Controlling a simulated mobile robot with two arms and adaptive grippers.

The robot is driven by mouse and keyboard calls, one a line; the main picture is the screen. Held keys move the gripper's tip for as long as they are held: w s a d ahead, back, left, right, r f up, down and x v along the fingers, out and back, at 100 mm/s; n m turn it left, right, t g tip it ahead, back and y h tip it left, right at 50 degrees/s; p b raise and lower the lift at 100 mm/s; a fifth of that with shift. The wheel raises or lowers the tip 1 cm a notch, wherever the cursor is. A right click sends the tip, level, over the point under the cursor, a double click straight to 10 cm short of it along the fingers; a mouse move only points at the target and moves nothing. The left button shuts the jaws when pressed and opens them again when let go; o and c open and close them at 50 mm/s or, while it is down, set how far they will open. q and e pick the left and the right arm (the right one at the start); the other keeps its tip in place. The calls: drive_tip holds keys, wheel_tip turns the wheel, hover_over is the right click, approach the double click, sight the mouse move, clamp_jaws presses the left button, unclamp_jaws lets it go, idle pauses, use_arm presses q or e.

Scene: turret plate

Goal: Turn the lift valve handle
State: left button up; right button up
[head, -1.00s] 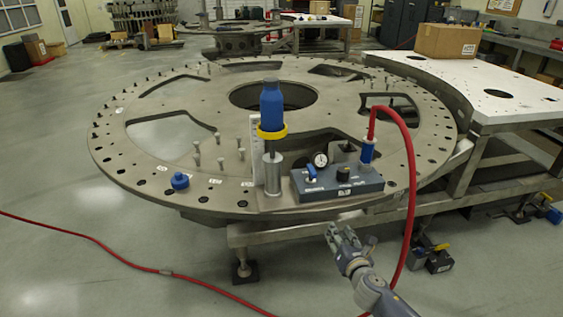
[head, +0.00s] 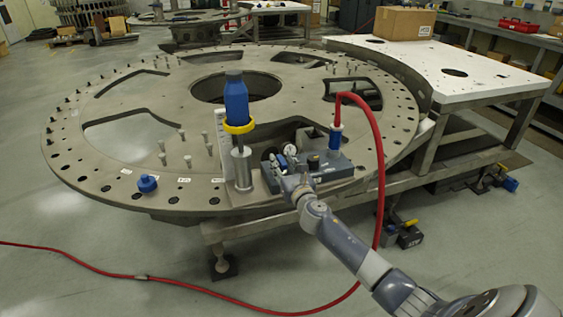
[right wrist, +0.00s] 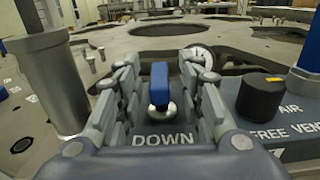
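The lift valve handle (right wrist: 160,84) is a small blue lever on a round metal stem. It stands on the grey control box (head: 338,170), above the word DOWN. In the head view my right gripper covers the handle's part of the box. My right gripper (right wrist: 160,74) is open in the right wrist view. Its fingers stand on both sides of the blue handle, with a gap on each side. It also shows in the head view (head: 289,176), low over the front left of the box. My left gripper is in neither view.
A pressure gauge (right wrist: 200,57) and a black knob (right wrist: 262,97) sit close right of the fingers. A metal post (head: 242,170) under a blue bottle-shaped part (head: 236,100) stands left. A red hose (head: 378,150) arcs down right of my arm. The turret plate (head: 120,90) lies behind.

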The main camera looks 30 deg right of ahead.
drive_tip(key=shift+w+d, duration=0.1)
drive_tip(key=shift+w, duration=0.5)
clamp_jaws()
